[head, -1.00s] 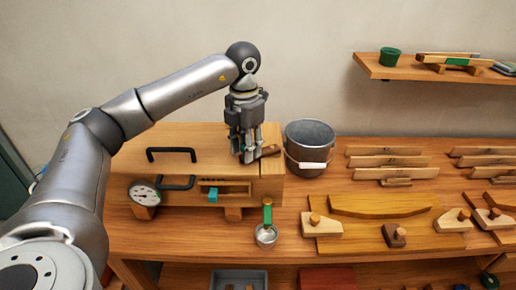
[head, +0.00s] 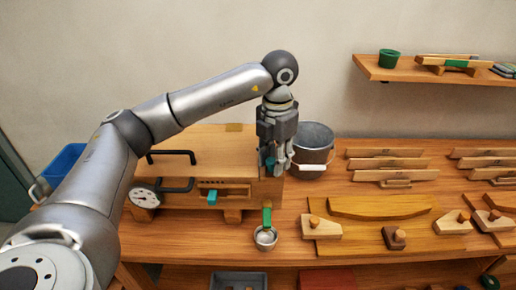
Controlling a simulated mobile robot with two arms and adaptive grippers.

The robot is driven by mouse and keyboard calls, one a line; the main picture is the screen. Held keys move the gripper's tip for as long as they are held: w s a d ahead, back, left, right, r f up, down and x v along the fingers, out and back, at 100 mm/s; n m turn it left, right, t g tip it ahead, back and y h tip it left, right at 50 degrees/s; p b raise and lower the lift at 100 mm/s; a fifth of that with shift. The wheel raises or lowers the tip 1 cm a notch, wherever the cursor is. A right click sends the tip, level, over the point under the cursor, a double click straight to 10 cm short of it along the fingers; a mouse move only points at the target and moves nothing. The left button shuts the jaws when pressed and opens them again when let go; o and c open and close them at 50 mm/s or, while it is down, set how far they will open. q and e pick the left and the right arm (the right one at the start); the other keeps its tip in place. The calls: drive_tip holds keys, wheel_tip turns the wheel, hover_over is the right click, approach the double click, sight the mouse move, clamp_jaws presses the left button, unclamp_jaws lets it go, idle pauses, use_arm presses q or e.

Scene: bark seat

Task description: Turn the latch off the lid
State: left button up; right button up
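The wooden box's lid (head: 218,145) is a flat tan board on the left of the bench, and it looks closed. My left gripper (head: 279,170) points down at the box's right end, beside the bucket. Its fingers hide the spot where the brown latch showed earlier, so I cannot tell the latch's present angle. A small teal piece (head: 269,163) shows at the fingers; I cannot tell what it belongs to. Whether the fingers are open or closed on something is unclear. My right gripper is out of view.
A grey bucket (head: 313,148) stands close right of the gripper. Wooden pieces (head: 380,206) cover the bench to the right. A shelf (head: 430,75) hangs above.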

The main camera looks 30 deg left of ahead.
use_arm(q)
drive_tip(key=shift+r, duration=0.1)
idle(0.3)
drive_tip(key=shift+r+p, duration=2.85)
drive_tip(key=shift+r, duration=1.65)
drive_tip(key=shift+f, duration=0.1)
